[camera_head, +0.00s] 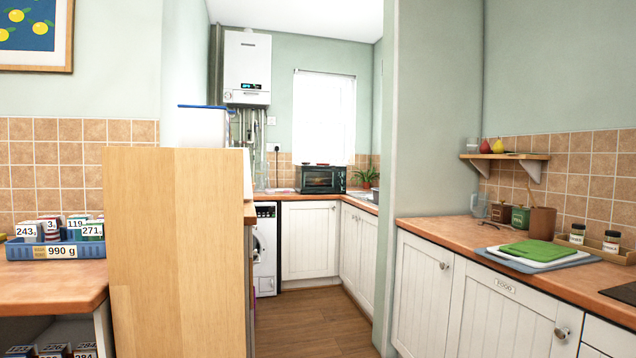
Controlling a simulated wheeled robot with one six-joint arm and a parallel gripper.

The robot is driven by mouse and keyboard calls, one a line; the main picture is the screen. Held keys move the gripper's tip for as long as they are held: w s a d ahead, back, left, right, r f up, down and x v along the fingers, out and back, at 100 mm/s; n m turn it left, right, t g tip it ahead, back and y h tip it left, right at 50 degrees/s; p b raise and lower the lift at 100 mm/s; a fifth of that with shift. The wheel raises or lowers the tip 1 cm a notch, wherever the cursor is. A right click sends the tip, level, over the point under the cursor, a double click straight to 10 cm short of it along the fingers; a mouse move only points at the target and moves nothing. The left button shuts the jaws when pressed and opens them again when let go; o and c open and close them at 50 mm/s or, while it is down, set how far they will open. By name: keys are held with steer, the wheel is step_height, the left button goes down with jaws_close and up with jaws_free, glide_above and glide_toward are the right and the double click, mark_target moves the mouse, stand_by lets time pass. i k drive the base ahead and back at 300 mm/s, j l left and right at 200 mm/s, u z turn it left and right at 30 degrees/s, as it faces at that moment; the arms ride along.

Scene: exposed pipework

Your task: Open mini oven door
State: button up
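The mini oven (323,180) is a small black box with a dark glass front. It stands on the far counter below the window, beyond the gap between the wood panel and the wall on the right. Its door looks shut, though it is small at this distance. The handle is too small to make out. My gripper does not show in this view.
A wooden floor strip (318,315) runs clear towards the far counter. A tall wood panel (175,255) stands to its left. A wall end (405,100) and white cabinets (425,290) bound it on the right. A potted plant (366,174) stands beside the oven.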

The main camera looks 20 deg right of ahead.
mark_target(303, 171)
steer(key=i+l+z, duration=0.5)
steer(key=i, duration=0.15)
steer(key=i+z, duration=0.4)
steer(key=i, duration=1.4)
steer(key=i+u, duration=0.15)
steer(key=i, duration=0.45)
steer(key=i+l+u, duration=0.1)
steer(key=i, duration=0.5)
steer(key=i+l+u, duration=0.15)
steer(key=i, duration=0.4)
steer(key=i+u, duration=0.15)
steer(key=i, duration=0.5)
steer(key=i+u, duration=0.2)
steer(key=i, duration=0.4)
steer(key=i+l+u, duration=0.15)
steer(key=i, duration=0.5)
steer(key=i+l+u, duration=0.15)
steer(key=i, duration=0.45)
